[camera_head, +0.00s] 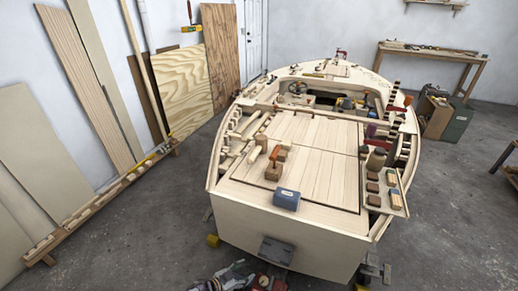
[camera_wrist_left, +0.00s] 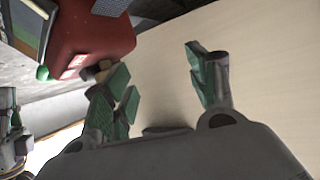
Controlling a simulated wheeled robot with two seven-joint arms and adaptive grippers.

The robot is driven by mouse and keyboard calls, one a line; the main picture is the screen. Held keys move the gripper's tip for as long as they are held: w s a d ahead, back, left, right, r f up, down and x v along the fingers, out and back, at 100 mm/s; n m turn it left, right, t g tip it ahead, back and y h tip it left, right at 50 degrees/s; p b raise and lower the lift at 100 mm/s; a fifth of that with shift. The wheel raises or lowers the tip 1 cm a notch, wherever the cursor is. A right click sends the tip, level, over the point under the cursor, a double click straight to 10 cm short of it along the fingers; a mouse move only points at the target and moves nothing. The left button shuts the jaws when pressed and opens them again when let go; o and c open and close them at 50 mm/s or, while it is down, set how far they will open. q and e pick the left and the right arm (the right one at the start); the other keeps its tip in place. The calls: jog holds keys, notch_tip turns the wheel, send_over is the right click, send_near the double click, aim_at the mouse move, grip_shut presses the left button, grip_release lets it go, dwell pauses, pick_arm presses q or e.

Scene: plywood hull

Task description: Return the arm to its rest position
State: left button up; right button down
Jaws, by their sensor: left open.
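My left gripper (camera_head: 232,275) shows at the bottom edge of the head view, low in front of the boat's flat plywood transom (camera_head: 300,245). Most of its arm is cut off by the frame. In the left wrist view its two green-padded fingers (camera_wrist_left: 165,85) stand apart with nothing between them. A pale, plain wooden surface (camera_wrist_left: 265,60) fills the background behind the fingers.
The plywood hull (camera_head: 240,205) fills the middle, with a blue box (camera_head: 286,199) and a sander-like tool (camera_head: 274,165) on its deck. Boards lean on the left wall. A workbench (camera_head: 430,52) stands at the back right. Grey floor (camera_head: 450,220) is open at right.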

pick_arm(q)
jog(key=s+a+n+g+y+p, duration=0.2)
jog(key=s+a+p, duration=0.4)
jog(key=s, duration=0.8)
jog(key=s+a+n+g+y+p, duration=0.2)
jog(key=s+a+p, duration=0.5)
jog(key=s, duration=0.7)
jog(key=s+a+n+g+y+p, duration=0.3)
jog(key=s+p, duration=0.5)
jog(key=s, duration=0.6)
jog(key=a+f+n+y, duration=0.1)
jog(key=a+y, duration=0.1)
jog(key=a, duration=0.1)
jog(key=shift+s+a+y, duration=0.15)
jog(key=shift+s+y, duration=0.1)
jog(key=shift+y, duration=0.15)
pick_arm(e)
jog(key=s+d+r+g, duration=0.1)
jog(key=s+d+r, duration=0.1)
jog(key=s, duration=0.5)
jog(key=s+d+r+g+h, duration=0.1)
jog(key=s+d+r, duration=0.1)
jog(key=s+d, duration=0.2)
jog(key=s+d+r+g+h, duration=0.1)
jog(key=s+d+r, duration=0.1)
jog(key=s, duration=0.8)
jog(key=shift+d+r, duration=0.3)
jog(key=shift+d, duration=0.25)
